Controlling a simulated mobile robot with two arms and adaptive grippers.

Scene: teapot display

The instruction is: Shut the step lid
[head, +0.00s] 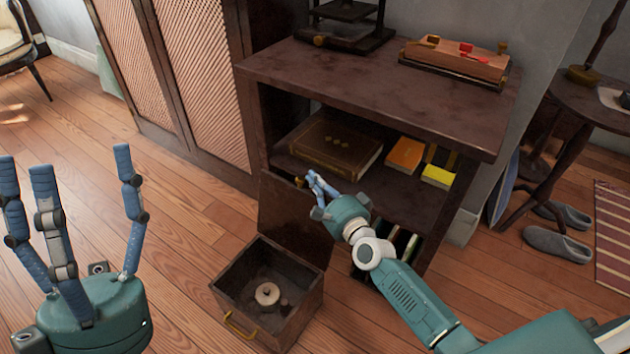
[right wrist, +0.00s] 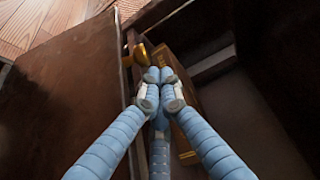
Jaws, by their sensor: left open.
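The step (head: 310,306) is a dark wooden box on the floor with a brass handle on its front. Its lid (head: 292,215) stands open, upright at the back of the box against the cabinet. A small brass knob (head: 299,181) is at the lid's top edge; brass also shows in the right wrist view (right wrist: 140,52). My right gripper (head: 316,183) is at the lid's top edge. In the right wrist view its fingertips (right wrist: 160,77) are together beside the lid's edge, with nothing visible between them. My left gripper (head: 85,170) is open and empty, fingers up, at the left.
A pale round object (head: 267,293) lies inside the box. The dark cabinet (head: 400,95) behind holds a large brown book (head: 328,143) and orange and yellow boxes. A side table (head: 575,110) and slippers (head: 556,244) are at the right. Floor left of the box is clear.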

